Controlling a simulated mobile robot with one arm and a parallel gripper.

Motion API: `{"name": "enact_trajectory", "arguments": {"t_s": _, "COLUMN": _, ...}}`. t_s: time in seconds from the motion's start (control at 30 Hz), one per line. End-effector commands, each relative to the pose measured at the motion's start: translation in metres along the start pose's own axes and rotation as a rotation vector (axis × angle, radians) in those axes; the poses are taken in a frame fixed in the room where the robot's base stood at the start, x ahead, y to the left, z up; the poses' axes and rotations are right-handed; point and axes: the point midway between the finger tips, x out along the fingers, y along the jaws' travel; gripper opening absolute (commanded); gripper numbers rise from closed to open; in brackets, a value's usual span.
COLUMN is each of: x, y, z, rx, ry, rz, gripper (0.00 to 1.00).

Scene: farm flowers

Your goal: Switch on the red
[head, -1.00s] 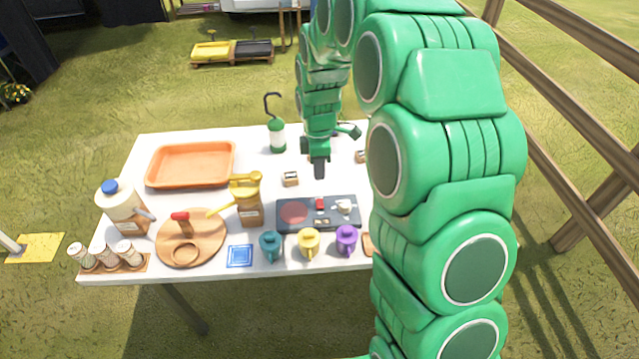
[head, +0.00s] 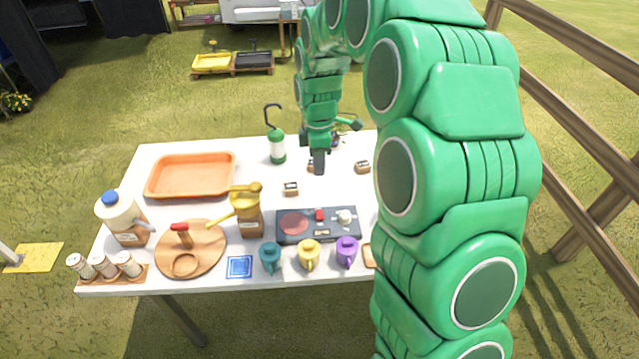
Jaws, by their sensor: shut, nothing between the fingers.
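A dark flat panel (head: 283,237) lies on the white table, right of centre. On it are a round red disc (head: 293,224), a small red switch (head: 319,215) at its middle and a whitish knob (head: 345,217) to the right. I cannot tell the switch's position at this size. My gripper (head: 319,168) points down beyond the panel's far edge, apart from it and the switch. It is shut and empty.
Teal (head: 270,257), yellow (head: 309,255) and purple (head: 347,252) mugs stand before the panel. A yellow-topped grinder (head: 246,205) stands left of it. Small sharpener-like blocks (head: 290,188) lie behind. An orange tray (head: 190,177) and green lantern (head: 277,147) stand further back.

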Motion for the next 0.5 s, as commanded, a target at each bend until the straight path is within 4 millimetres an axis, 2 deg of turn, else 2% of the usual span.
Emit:
{"name": "enact_trajectory", "arguments": {"t_s": 0.13, "x": 0.0, "y": -0.0062, "z": -0.0001, "rx": -0.001, "ry": 0.004, "rz": -0.027, "gripper": 0.0}}
{"name": "enact_trajectory", "arguments": {"t_s": 0.5, "x": 0.0043, "y": -0.0069, "z": 0.0004, "rx": 0.0, "ry": 0.002, "rz": -0.03, "gripper": 0.0}}
